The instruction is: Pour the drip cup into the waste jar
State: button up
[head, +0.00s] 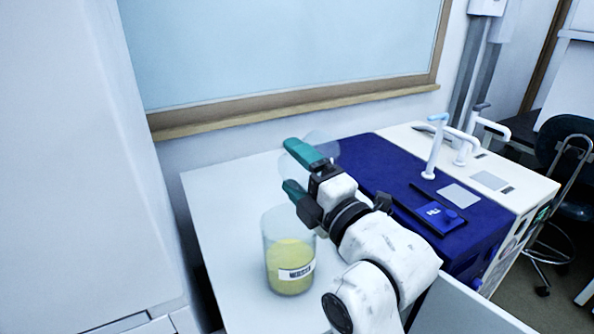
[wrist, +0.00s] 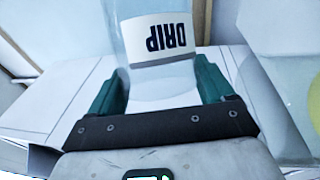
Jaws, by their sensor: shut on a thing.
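My gripper (head: 291,165) has teal fingers and is shut on the drip cup (wrist: 160,82), a clear cup with a white label reading DRIP. The label is upside down in the wrist view. In the head view the cup is a faint, see-through shape behind the fingers, so its tilt and contents are hard to tell. The waste jar (head: 290,262) is a clear, upright jar on the white bench, with yellow-green liquid in its lower part and a white label. It stands just below and in front of my gripper. Part of the jar also shows at the right of the wrist view (wrist: 285,88).
The white bench top (head: 222,205) is clear left of the jar. A dark blue instrument (head: 385,165) stands close to the right of my gripper. White curved spouts (head: 436,147) rise farther right. A wall with a wood-framed panel (head: 290,50) lies behind.

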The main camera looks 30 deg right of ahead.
jog(key=shift+w+d+r+m+g+p, duration=0.15)
jog(key=shift+r+m+g+p, duration=0.15)
jog(key=shift+r+m+p, duration=0.5)
jog(key=shift+d+f+m+h+p, duration=0.2)
jog(key=shift+f+m+h+p, duration=0.25)
jog(key=shift+p, duration=0.55)
jog(key=shift+w+d+r+m+g+p, duration=0.15)
jog(key=shift+r+m+g+p, duration=0.3)
jog(key=shift+p, duration=0.45)
jog(key=p, duration=0.1)
jog(key=r+m+p, duration=0.1)
jog(key=p, duration=0.1)
jog(key=shift+w+d+m+p, duration=0.15)
jog(key=shift+d+m+p, duration=0.05)
jog(key=shift+m+p, duration=0.1)
jog(key=shift+d+m+g+p, duration=0.1)
jog(key=shift+m+g+p, duration=0.2)
jog(key=shift+p, duration=0.15)
jog(key=shift+f, duration=0.1)
